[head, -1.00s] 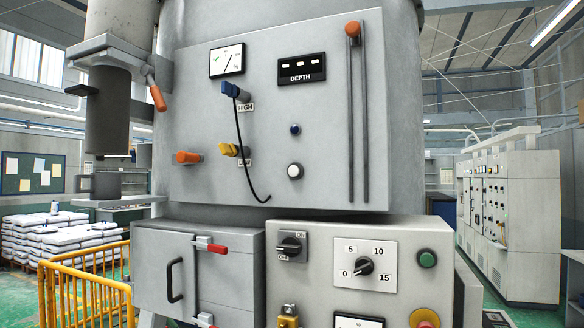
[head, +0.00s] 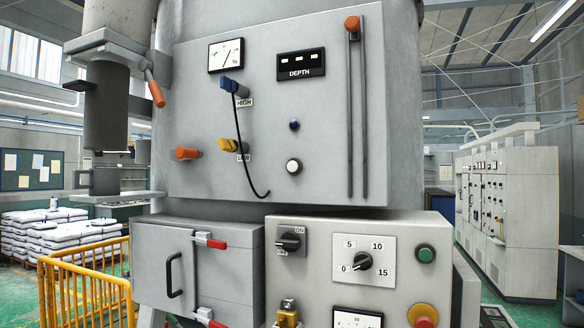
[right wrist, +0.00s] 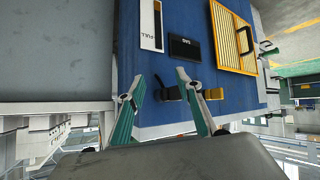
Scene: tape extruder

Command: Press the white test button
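The white test button (head: 294,166) is a round white cap in a dark ring on the grey upper panel (head: 330,120) of the machine, below a small blue button (head: 294,125). No gripper shows in the head view, and nothing touches the button there. In the right wrist view my right gripper (right wrist: 160,78) has its two teal fingers spread apart with nothing between them. It faces a blue panel, away from any visible white button. My left gripper is in neither view.
A black cable (head: 246,165) hangs left of the button, and an orange-topped lever with rods (head: 352,110) stands to its right. The lower control box (head: 320,255) juts out below. A blue cabinet (right wrist: 210,95) with a yellow grille (right wrist: 233,48) shows in the right wrist view.

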